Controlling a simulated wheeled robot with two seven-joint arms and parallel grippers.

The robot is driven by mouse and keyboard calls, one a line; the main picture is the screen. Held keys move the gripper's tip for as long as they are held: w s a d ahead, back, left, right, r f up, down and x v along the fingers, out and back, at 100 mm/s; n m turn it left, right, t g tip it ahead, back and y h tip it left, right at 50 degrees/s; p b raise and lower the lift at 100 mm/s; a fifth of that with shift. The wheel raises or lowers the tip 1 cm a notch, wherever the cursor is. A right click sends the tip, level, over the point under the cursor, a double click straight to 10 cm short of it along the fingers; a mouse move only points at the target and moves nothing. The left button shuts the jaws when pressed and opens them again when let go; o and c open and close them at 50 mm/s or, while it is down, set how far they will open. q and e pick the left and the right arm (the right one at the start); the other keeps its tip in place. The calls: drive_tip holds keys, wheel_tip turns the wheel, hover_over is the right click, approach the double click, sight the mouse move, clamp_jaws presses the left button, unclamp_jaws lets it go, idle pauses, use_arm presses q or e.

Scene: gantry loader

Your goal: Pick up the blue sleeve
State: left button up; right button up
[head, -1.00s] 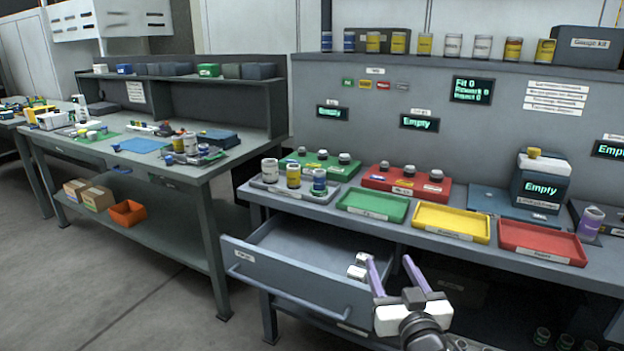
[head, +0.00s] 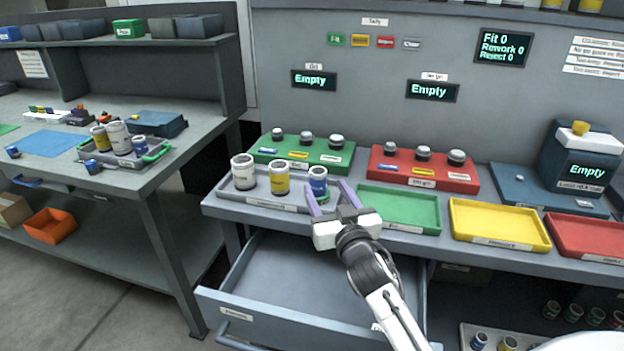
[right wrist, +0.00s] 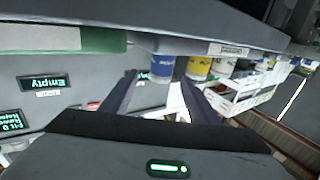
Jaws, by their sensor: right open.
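The blue sleeve (head: 318,180), a white cylinder with a blue band, stands upright at the right end of a grey tray (head: 226,192) on the bench. My right gripper (head: 327,186) is open, its two purple fingers pointing at the sleeve's lower part. In the right wrist view, which is turned over, the blue sleeve (right wrist: 162,67) shows between the fingertips of the gripper (right wrist: 158,82). I cannot tell whether either finger touches it. My left gripper is not in view.
A white sleeve (head: 243,172) and a yellow sleeve (head: 279,178) stand left of it in the tray. A green gauge block (head: 265,157) is behind; an empty green bin (head: 400,208) is to the right. An open drawer (head: 245,328) juts out below.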

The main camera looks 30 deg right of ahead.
sight(320, 181)
drive_tip(key=shift+x, duration=3.4)
drive_tip(key=shift+a, duration=0.1)
drive_tip(key=c, duration=1.4)
